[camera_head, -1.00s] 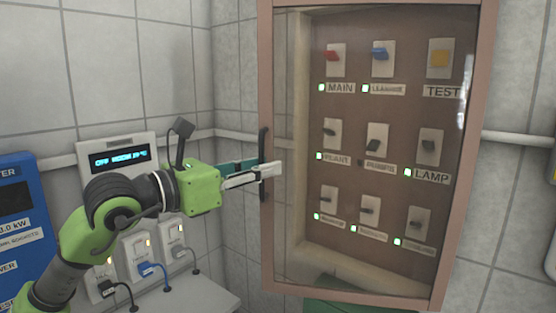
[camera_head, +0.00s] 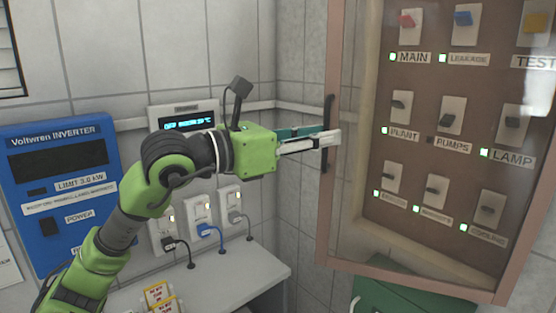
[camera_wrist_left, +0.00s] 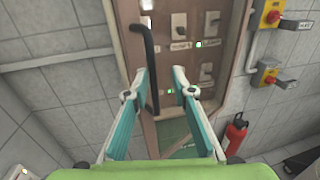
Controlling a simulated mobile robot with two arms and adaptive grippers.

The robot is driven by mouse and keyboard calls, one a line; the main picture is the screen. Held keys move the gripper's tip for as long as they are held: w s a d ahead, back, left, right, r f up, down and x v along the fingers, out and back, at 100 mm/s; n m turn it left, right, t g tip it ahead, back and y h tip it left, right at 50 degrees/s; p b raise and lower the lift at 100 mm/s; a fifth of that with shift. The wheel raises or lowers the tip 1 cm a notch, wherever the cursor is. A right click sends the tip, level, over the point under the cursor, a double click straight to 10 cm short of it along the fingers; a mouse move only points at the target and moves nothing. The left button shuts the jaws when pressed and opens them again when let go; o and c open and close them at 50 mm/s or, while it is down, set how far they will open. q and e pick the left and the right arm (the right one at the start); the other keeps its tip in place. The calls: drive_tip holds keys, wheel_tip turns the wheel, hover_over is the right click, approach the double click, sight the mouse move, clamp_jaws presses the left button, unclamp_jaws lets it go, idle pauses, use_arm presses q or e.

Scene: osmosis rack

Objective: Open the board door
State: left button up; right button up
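The board (camera_head: 420,150) is at the right of the head view, with switches, labels and green lamps behind a glass door in a brown frame (camera_head: 341,215). The door looks shut. Its dark vertical handle (camera_head: 329,110) is on the door's left side, and it also shows in the left wrist view (camera_wrist_left: 146,50). My left gripper (camera_head: 338,138) is at mid-handle height, its fingers crossing the handle in the head view. In the left wrist view the fingers (camera_wrist_left: 161,78) are apart. The handle's lower part shows between them, near the left finger; contact cannot be told. My right gripper is out of view.
A blue inverter (camera_head: 60,190) hangs on the left wall. Sockets with plugs (camera_head: 200,215) are above a white counter (camera_head: 225,285). A green object (camera_head: 400,300) stands below the board. The left wrist view shows a red extinguisher (camera_wrist_left: 235,135) and yellow-red switches (camera_wrist_left: 272,15) at right.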

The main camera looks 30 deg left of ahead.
use_arm(q)
drive_tip(key=s+a+b, duration=0.1)
drive_tip(key=s+b, duration=0.6)
drive_tip(key=s, duration=0.5)
drive_tip(key=shift+s, duration=0.4)
idle(0.4)
idle(0.3)
